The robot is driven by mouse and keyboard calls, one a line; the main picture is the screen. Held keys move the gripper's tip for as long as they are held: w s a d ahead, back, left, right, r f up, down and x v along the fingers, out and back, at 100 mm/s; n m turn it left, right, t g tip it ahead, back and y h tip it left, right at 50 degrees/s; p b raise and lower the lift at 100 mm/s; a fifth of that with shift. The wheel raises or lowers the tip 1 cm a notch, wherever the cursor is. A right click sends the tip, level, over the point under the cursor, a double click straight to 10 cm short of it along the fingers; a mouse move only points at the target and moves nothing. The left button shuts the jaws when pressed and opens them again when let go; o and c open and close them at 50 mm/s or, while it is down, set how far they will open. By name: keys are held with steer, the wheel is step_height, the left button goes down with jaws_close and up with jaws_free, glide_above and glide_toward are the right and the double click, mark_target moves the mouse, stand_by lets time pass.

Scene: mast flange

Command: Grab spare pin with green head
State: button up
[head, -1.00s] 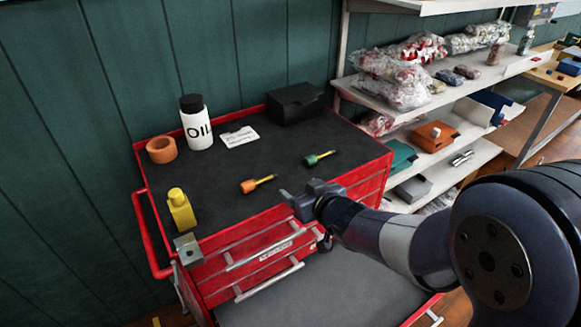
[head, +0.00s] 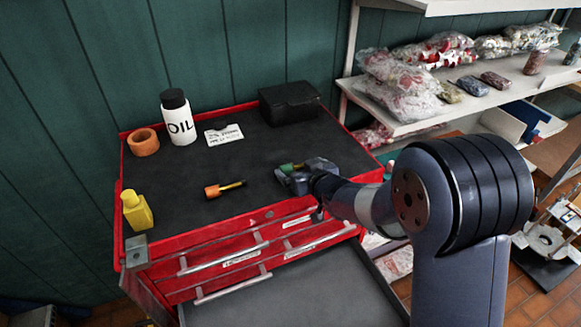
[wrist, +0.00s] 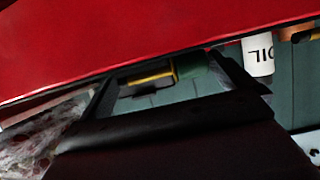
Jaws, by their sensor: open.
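The green-headed pin (head: 289,168) lies on the black top of the red cart, right of the middle. My gripper (head: 285,179) is open and low over the cart top beside this pin, partly covering it. Whether the fingers straddle it is unclear in the head view. In the wrist view a yellow strip (wrist: 150,77), probably the pin's shank, shows between the dark fingers. An orange-headed pin (head: 212,191) with a yellow shank lies to the left, apart from my gripper.
The cart top (head: 190,167) also holds an oil bottle (head: 179,122), an orange ring (head: 143,142), a white label card (head: 225,135), a black box (head: 290,103), a yellow bottle (head: 137,211) and a grey metal block (head: 136,252). Shelves with bagged parts (head: 400,91) stand at right.

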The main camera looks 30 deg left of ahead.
steer(key=c, duration=0.7)
steer(key=shift+o, duration=0.2)
steer(key=shift+r, duration=0.1)
